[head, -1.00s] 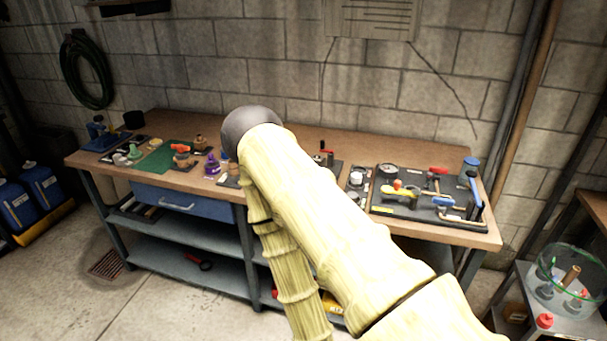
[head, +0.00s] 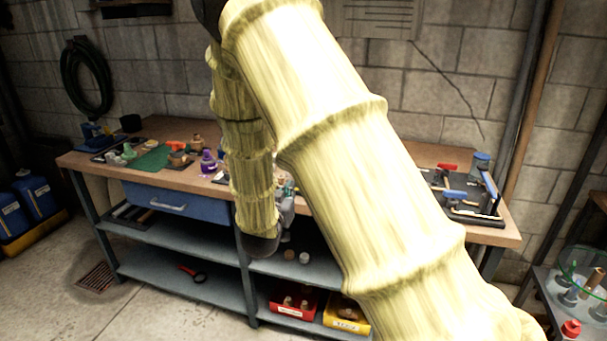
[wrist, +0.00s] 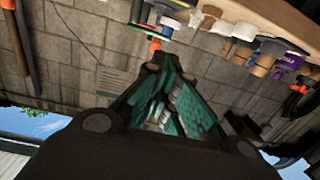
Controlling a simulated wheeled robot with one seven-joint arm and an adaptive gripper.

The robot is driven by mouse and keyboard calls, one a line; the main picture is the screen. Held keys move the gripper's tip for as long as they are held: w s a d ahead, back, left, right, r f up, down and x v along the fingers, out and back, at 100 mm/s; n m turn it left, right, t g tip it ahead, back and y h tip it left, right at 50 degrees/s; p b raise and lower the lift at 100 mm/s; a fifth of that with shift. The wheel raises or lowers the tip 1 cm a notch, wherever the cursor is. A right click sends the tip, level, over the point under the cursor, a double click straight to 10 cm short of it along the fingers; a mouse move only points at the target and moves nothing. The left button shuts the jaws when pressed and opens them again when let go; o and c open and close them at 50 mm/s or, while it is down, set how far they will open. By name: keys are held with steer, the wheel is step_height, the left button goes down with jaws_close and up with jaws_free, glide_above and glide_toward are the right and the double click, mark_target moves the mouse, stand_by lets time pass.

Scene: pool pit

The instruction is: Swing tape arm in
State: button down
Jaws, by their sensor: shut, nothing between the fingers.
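I cannot pick out the tape arm for certain in either view; part of the bench top is hidden behind my arm in the head view. The workbench (head: 90,164) stands against the block wall with small items on it. My gripper (wrist: 165,68) shows in the wrist view with dark links and teal finger pads drawn together, empty. Above its tips in that view are a small orange piece (wrist: 155,45) and a blue piece (wrist: 170,21) at the bench edge; whether they touch the fingers I cannot tell. In the head view my fingertips are hidden behind my arm.
A purple bottle (head: 208,162) and a green mat (head: 152,160) are on the bench's left part. A dark tray with tools (head: 468,212) lies at the right end. Red (head: 293,306) and yellow (head: 346,320) bins sit on the lower shelf. A glass bowl (head: 582,275) stands at right.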

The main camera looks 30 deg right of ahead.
steer(key=shift+w+d+r+m+h, duration=0.1)
steer(key=shift+d+r+m+h, duration=0.1)
steer(key=shift+r, duration=0.35)
steer(key=shift+w+d+r+m+h, duration=0.1)
steer(key=shift+r+m, duration=0.1)
steer(key=shift+r, duration=0.3)
steer(key=p+x, duration=0.2)
steer(key=x, duration=1.2)
